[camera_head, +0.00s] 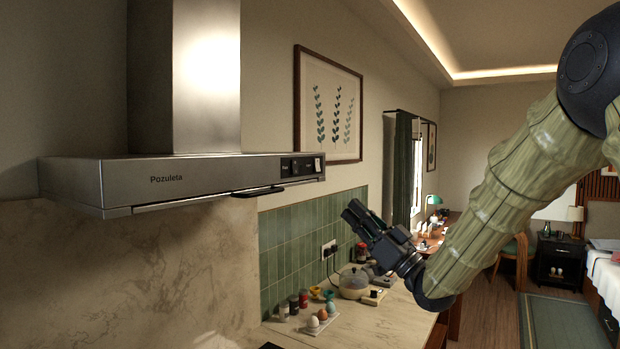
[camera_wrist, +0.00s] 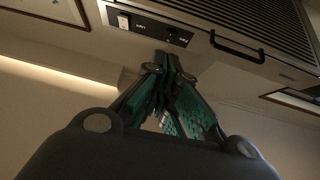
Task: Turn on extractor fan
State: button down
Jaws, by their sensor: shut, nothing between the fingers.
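The extractor hood (camera_head: 110,178) is a steel unit marked "Pozuleta" on the left, with a tall chimney above it. A dark control panel (camera_head: 303,167) with a light switch-like piece is at the right end of its front face. My gripper (camera_head: 352,210) is shut and empty, below and to the right of the panel, apart from it in the head view. In the wrist view the panel (camera_wrist: 148,27) shows at the top, with a white switch (camera_wrist: 123,21) at its left end. My gripper (camera_wrist: 163,58) points up toward the panel's other end there; contact cannot be told.
The counter (camera_head: 385,325) below holds an egg rack (camera_head: 318,322), spice jars (camera_head: 293,303) and a lidded pot (camera_head: 353,283). Green tiles (camera_head: 290,245) and a framed picture (camera_head: 328,105) are on the wall. A dark handle (camera_wrist: 237,47) is on the hood's underside.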

aim_at(295, 167)
jog(key=r, duration=0.1)
jog(key=r+n+y, duration=0.1)
jog(key=r+g, duration=0.1)
jog(key=shift+s+a, duration=0.2)
jog(key=shift+s, duration=0.1)
jog(key=a+f+p+x, duration=0.1)
jog(key=f+p+x, duration=0.1)
jog(key=p+x, duration=0.6)
jog(key=shift+f+x, duration=0.2)
jog(key=shift+x, duration=2.45)
jog(key=shift+w, duration=0.25)
jog(key=shift+a+f, duration=0.1)
